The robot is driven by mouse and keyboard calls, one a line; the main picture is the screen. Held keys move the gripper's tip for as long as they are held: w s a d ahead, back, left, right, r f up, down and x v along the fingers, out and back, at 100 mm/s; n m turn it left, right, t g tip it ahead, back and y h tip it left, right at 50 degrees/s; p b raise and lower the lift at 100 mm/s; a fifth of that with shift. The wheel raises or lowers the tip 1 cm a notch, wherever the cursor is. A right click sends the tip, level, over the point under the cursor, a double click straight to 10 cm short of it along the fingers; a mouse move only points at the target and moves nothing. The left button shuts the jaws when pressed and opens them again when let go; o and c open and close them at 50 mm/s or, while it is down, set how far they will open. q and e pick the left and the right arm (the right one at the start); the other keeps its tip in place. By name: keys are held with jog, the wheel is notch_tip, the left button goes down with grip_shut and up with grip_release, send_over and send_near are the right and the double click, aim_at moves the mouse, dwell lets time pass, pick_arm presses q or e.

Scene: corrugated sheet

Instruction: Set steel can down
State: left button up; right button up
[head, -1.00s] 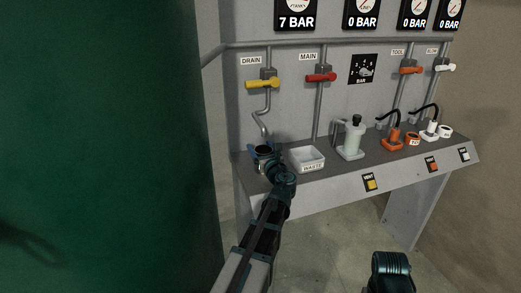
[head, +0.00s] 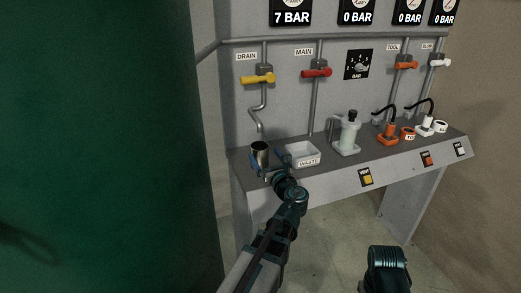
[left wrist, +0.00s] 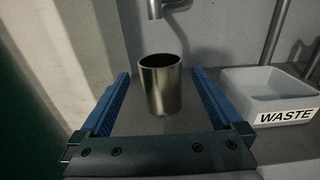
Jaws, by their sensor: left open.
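The steel can (head: 260,153) stands upright on the left end of the grey bench, below the drain pipe. In the left wrist view the can (left wrist: 161,86) is a shiny, open-topped cylinder. My left gripper (head: 268,162) is open, its blue fingers on either side of the can in the head view. In the left wrist view there is a clear gap between each finger and the can, and the can sits towards the fingertips (left wrist: 160,88). The drain pipe's end (left wrist: 155,10) is above and behind the can. My right gripper is not clearly shown.
The white waste tray (head: 303,155) stands just right of the can. A pump-like bottle (head: 347,135) and orange and white fittings (head: 388,135) stand further right. The yellow drain lever (head: 257,79) and red main lever (head: 317,72) are on the wall above. A large green surface (head: 100,150) fills the left.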

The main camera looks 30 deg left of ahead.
pick_arm(q)
jog(key=shift+v, duration=1.45)
